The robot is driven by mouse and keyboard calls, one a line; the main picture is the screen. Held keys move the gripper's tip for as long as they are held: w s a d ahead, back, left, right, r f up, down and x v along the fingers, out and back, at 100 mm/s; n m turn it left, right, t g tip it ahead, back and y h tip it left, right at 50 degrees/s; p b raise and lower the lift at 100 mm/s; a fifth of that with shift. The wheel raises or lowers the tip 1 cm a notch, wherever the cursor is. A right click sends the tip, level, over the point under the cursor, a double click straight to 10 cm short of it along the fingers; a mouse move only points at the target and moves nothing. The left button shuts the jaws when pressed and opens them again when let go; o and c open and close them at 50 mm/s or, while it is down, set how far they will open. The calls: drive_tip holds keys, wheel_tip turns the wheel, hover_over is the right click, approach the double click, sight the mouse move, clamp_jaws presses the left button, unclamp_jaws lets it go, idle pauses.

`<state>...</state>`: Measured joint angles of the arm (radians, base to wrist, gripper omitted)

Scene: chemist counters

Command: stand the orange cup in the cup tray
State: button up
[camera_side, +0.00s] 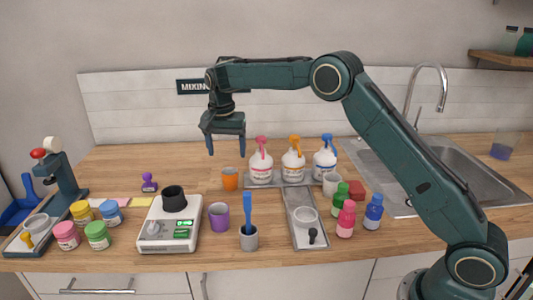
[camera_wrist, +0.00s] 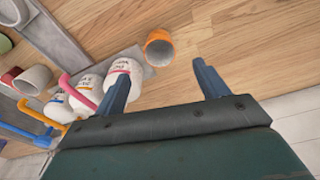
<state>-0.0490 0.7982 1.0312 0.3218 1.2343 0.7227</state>
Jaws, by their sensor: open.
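The orange cup (camera_side: 230,179) stands upright on the wooden counter, left of the spray bottles. It also shows in the wrist view (camera_wrist: 159,48), just beyond the fingertips. My gripper (camera_side: 226,146) is open and empty, pointing down above the cup and apart from it. Its two fingers also show in the wrist view (camera_wrist: 161,64). A long grey tray (camera_side: 311,240) lies right of the middle, with a pale round dish and a dark small item in it. A second grey tray (camera_side: 252,185) lies under the bottles. I cannot tell which is the cup tray.
Several bottles with coloured pumps (camera_side: 261,163) stand close right of the orange cup. A purple cup (camera_side: 219,216), a grey cup with a blue tool (camera_side: 249,238) and a scale (camera_side: 168,228) are in front.

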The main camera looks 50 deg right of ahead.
hover_over(229, 171)
drive_tip(key=s+a, duration=0.2)
drive_tip(key=shift+f, duration=2.05)
drive_tip(key=shift+w+d+f, duration=0.1)
drive_tip(key=shift+d+f, duration=0.05)
drive_tip(key=shift+f, duration=1.15)
drive_tip(key=shift+d+f, duration=0.15)
drive_tip(key=shift+f, duration=1.1)
drive_tip(key=c, duration=1.1)
drive_tip(key=shift+c, duration=0.2)
drive_tip(key=shift+r, duration=0.35)
wheel_tip(229, 171, up, 9)
drive_tip(key=shift+r, duration=0.15)
